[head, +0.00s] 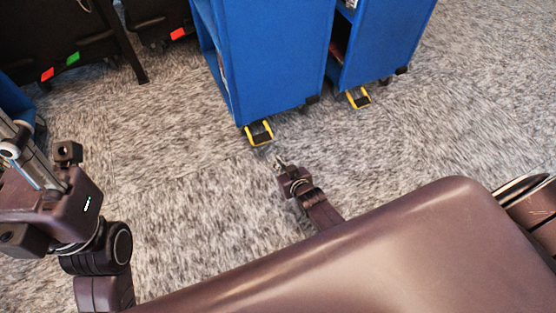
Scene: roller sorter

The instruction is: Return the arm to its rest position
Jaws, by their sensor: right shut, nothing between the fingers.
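My right gripper (280,162) shows in the middle of the head view, out past the edge of my body. It is shut with nothing between its fingers, over the grey carpet (190,190) and apart from the blue carts. My left arm shows at the left edge, bent, with its joints and a metal tube visible. I cannot make out the left gripper's fingers there.
A blue cart (270,60) stands ahead with a yellow-edged pedal (259,134) at its foot. A second blue cart (385,45) stands to its right with a similar pedal (358,97). Dark furniture (70,35) with red and green tags is upper left. Carpet between is clear.

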